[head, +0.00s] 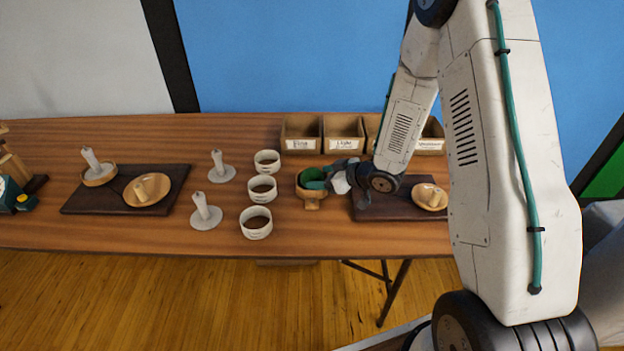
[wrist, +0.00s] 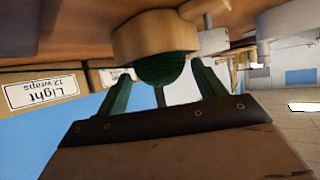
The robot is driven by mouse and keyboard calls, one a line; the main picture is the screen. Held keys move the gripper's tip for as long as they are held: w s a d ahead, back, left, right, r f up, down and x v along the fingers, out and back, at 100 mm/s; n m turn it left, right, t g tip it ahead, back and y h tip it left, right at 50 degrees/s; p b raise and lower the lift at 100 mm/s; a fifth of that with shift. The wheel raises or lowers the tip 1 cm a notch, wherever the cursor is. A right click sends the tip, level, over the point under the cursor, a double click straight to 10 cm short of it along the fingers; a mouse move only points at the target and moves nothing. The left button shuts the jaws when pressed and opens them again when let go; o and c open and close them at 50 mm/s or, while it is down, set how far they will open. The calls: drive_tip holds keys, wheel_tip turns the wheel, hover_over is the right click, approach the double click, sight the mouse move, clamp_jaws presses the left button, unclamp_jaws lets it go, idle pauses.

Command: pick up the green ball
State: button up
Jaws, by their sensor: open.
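The green ball (head: 314,174) sits in a small light wooden cup (head: 311,202) near the middle of the table in the head view. In the wrist view, which looks upside down, the rounded green ball (wrist: 160,70) shows out of the wooden cup (wrist: 152,36). My gripper (wrist: 162,80) is open, with one green finger on each side of the ball and just short of it or beside it; contact is unclear. In the head view my gripper (head: 333,180) comes in from the right, close to the cup, and its fingertips are hard to make out.
Several labelled wooden bins (head: 344,133) stand behind the cup. White rings (head: 257,223) stand to its left, with grey spindles (head: 206,212) beyond. A dark board (head: 385,211) with a wooden dish (head: 430,197) lies to the right, under my arm.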

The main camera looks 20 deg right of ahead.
drive_tip(key=shift+x, duration=1)
drive_tip(key=c, duration=0.6)
drive_tip(key=shift+r, duration=0.1)
drive_tip(key=shift+r, duration=0.45)
drive_tip(key=r, duration=0.1)
drive_tip(key=s+r, duration=0.1)
drive_tip(key=shift+d+r, duration=0.35)
drive_tip(key=s+d, duration=0.2)
drive_tip(key=s, duration=0.2)
drive_tip(key=s+d, duration=0.3)
drive_tip(key=s, duration=0.1)
drive_tip(key=s+d+r, duration=0.1)
drive_tip(key=s+d, duration=0.1)
drive_tip(key=s, duration=0.2)
drive_tip(key=shift+s+d+r, duration=0.15)
drive_tip(key=shift+s+d, duration=0.15)
drive_tip(key=shift+s, duration=0.05)
